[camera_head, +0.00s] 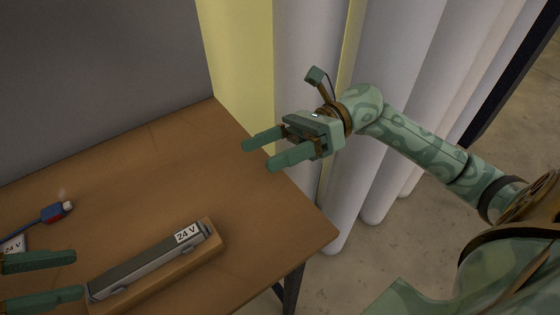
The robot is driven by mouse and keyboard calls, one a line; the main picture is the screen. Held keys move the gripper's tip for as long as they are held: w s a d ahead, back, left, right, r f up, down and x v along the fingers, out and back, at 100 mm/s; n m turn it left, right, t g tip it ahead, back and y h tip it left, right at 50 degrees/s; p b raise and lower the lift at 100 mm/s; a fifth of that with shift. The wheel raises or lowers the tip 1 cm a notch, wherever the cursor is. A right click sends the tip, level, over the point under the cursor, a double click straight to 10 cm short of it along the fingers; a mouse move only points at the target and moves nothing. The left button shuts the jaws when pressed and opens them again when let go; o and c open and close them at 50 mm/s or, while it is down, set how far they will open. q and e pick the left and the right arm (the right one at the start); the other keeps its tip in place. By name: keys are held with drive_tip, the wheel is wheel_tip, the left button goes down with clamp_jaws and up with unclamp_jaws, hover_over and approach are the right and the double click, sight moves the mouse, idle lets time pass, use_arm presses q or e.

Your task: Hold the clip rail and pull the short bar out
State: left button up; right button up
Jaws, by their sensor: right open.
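A grey bar (140,267) with a white "24 V" label lies along a brown clip rail (185,265) near the table's front right. A small metal clip shows at the bar's right end. My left gripper (79,274) is at the lower left edge, open, with its fingertips just left of the bar's left end; nothing shows between its fingers. My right gripper (258,155) is open and empty, up and to the right of the rail, over the table's right edge. Most of my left arm is out of the picture.
A blue plug with a cable (55,211) lies at the table's left, near another labelled item (13,246) partly behind my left gripper. A grey panel (100,75) stands at the back. The wooden table (165,160) is clear in the middle. White curtains (400,90) hang at right.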

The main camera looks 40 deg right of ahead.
sight(210, 227)
drive_tip(key=f+n+h, duration=0.1)
drive_tip(key=n, duration=0.1)
drive_tip(key=s+n+g+h, duration=0.1)
drive_tip(key=n+h, duration=0.1)
drive_tip(key=f+n+h, duration=0.1)
drive_tip(key=n, duration=0.1)
drive_tip(key=shift+s+d+f+g+h, duration=0.25)
drive_tip(key=shift+s+f+g+h, duration=0.05)
drive_tip(key=shift+s+f, duration=0.1)
drive_tip(key=x, duration=1.6)
drive_tip(key=shift+a+r, duration=0.1)
drive_tip(key=shift+a, duration=0.15)
drive_tip(key=c, duration=1.2)
drive_tip(key=shift+o, duration=0.2)
